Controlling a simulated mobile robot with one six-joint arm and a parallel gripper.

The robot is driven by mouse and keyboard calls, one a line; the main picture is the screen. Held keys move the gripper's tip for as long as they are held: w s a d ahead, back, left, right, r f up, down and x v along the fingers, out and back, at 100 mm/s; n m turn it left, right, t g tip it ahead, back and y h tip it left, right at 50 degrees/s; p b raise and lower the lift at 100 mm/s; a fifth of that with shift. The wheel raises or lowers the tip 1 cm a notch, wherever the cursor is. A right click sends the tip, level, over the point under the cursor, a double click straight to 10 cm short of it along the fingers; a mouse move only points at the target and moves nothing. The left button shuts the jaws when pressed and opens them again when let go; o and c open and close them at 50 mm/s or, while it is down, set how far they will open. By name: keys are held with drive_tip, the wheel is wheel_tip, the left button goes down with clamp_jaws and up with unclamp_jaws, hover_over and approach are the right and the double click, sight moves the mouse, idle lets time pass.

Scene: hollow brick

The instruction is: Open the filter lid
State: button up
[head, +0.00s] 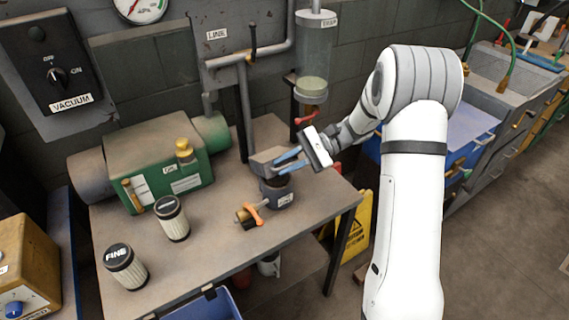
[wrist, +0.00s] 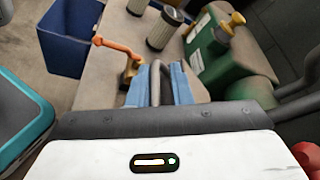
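The filter housing (head: 277,196) is a dark blue-grey cup with a label, near the table's right edge. Its grey lid (head: 262,157) appears tilted up above the dark opening, partly covered by my gripper. My gripper (head: 287,160) is at the lid from the right, its two blue fingers spaced apart. In the wrist view, a grey bar (wrist: 155,84), seemingly the lid's handle, lies between the fingers (wrist: 160,83). I cannot tell whether both fingers press on it. An orange-handled valve (head: 251,212) is in front of the housing.
Two filter cartridges (head: 172,218) (head: 126,267) stand on the table, the nearer labelled FINE. A green pump (head: 152,163) is behind them. A clear cylinder (head: 313,65) with a red valve handle (head: 306,118) hangs behind my gripper. A blue bin (head: 206,304) is below the front edge.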

drive_tip(key=shift+d, duration=0.1)
drive_tip(key=v, duration=0.7)
drive_tip(key=shift+d+b, duration=0.35)
drive_tip(key=shift+b, duration=0.1)
drive_tip(key=shift+w+r, duration=0.1)
drive_tip(key=shift+w, duration=0.05)
drive_tip(key=s+d+r+n+t+h, duration=0.1)
drive_tip(key=s+h, duration=0.3)
drive_tip(key=s, duration=0.4)
drive_tip(key=s+d+r+n+t+h, duration=0.1)
drive_tip(key=s+n+t+h, duration=0.2)
drive_tip(key=s, duration=0.4)
drive_tip(key=s+d+r+n+t+h, duration=0.1)
drive_tip(key=s+d+n+h, duration=0.1)
drive_tip(key=s+h, duration=0.4)
drive_tip(key=s, duration=0.2)
drive_tip(key=shift+s+r+n+t, duration=0.3)
drive_tip(key=shift+r+n+t, duration=0.05)
drive_tip(key=shift+n+t, duration=0.05)
drive_tip(key=shift+s+d+n+t+h, duration=0.3)
drive_tip(key=shift+s+d+n+t, duration=0.1)
drive_tip(key=shift+s+t, duration=0.15)
drive_tip(key=shift+c, duration=0.2)
drive_tip(key=shift+d+f, duration=0.1)
drive_tip(key=c, duration=0.3)
clamp_jaws()
